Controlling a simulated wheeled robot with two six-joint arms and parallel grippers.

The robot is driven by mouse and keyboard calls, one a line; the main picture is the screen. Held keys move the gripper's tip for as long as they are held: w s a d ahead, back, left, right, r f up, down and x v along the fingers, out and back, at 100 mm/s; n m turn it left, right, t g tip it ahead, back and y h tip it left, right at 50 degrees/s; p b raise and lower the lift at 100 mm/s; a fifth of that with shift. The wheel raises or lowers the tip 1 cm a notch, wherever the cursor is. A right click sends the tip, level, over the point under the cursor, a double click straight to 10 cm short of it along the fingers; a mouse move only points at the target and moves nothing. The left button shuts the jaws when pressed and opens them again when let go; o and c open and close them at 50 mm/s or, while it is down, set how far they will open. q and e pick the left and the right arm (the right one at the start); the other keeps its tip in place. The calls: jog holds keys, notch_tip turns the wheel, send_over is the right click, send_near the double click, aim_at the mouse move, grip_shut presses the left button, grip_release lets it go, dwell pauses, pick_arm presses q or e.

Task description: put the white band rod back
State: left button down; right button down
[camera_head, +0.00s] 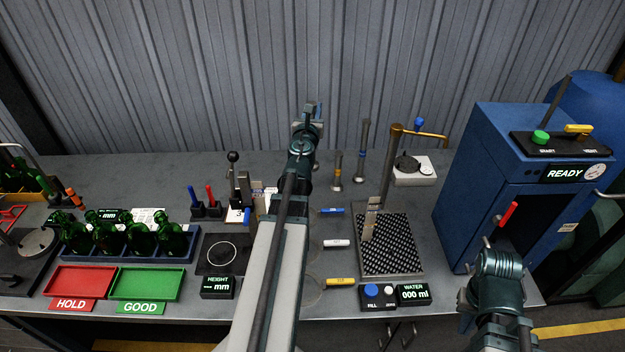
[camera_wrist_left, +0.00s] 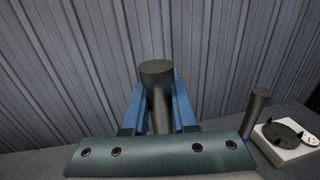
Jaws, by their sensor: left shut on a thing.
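My left gripper (camera_wrist_left: 157,105) is shut on a dark grey rod (camera_wrist_left: 157,72), whose round end stands up between the blue fingers in the left wrist view. No band shows on the visible part, so I cannot tell its colour. In the head view, my left gripper (camera_head: 312,112) is high before the back wall, and its arm hides the table below. A rod with a yellow band (camera_head: 337,168) and a taller rod with a blue band (camera_head: 363,150) stand to its right. The white label (camera_head: 337,243) lies between blue and yellow labels. My right gripper (camera_head: 497,262) is low at the right; its fingers are unclear.
A perforated tray with a post (camera_head: 405,268) stands right of the labels. The blue cabinet (camera_head: 480,150) with a red handle (camera_head: 508,215) is farther right. Green bottles (camera_head: 140,232) in a rack and red (camera_head: 80,281) and green (camera_head: 148,284) trays fill the left.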

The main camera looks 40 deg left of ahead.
pick_arm(q)
notch_tip(320, 180, down, 6)
jog(key=b, duration=0.6)
jog(key=shift+f, duration=0.25)
notch_tip(320, 180, down, 4)
jog(key=b, duration=0.3)
jog(key=shift+r+b, duration=0.25)
jog(key=shift+b, duration=0.1)
jog(key=shift+f, duration=0.2)
jog(key=c, duration=0.7)
grip_release()
jog(key=shift+d+r, duration=0.1)
jog(key=shift+r, duration=0.15)
